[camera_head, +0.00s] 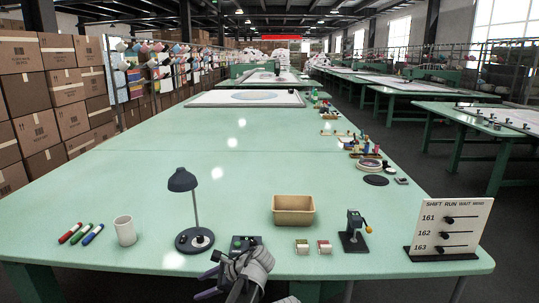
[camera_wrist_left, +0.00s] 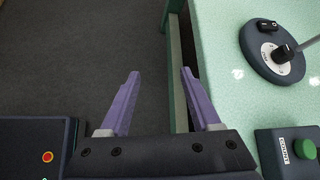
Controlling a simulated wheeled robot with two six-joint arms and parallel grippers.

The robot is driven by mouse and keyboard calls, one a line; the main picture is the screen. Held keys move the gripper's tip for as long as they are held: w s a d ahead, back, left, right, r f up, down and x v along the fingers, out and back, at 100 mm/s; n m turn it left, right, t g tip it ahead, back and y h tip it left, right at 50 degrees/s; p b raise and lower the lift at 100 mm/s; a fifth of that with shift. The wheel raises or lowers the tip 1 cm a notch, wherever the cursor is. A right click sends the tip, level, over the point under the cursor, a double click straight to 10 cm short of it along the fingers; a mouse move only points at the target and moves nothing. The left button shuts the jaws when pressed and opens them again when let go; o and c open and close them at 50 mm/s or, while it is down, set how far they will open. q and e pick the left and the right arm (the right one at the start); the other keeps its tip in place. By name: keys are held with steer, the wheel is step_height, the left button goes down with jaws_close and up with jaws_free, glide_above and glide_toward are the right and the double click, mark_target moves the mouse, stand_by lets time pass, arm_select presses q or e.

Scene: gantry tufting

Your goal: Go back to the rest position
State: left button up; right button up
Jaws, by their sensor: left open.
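My left gripper (camera_head: 208,276) is at the front edge of the green table (camera_head: 160,200), low in the head view, with its purple fingers pointing left. In the left wrist view its two fingers (camera_wrist_left: 160,74) are spread apart with nothing between them. They are over the dark floor, beside the table's edge (camera_wrist_left: 212,60). My left forearm partly covers a small dark box with a green button (camera_head: 241,242). That box also shows in the wrist view (camera_wrist_left: 285,155), to the right of the fingers. My right gripper is not in view.
The table's middle is clear.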

arm_select(q)
steer(key=s+d+f+n+g+h, duration=0.1)
steer(key=s+f+n+h, duration=0.35)
steer(key=s+n, duration=0.3)
steer(key=s+d+f+n+h, duration=0.1)
steer(key=s+f+n+h, duration=0.3)
steer(key=s+n+h, duration=0.4)
steer(key=s+d+m+g+y, duration=0.1)
steer(key=s+d+m+y, duration=0.3)
steer(key=d, duration=0.8)
step_height(320, 180, up, 14)
steer(key=n+p, duration=0.1)
steer(key=p, duration=1.3)
steer(key=shift+s+a+h, duration=0.25)
steer(key=shift+s+h, duration=0.1)
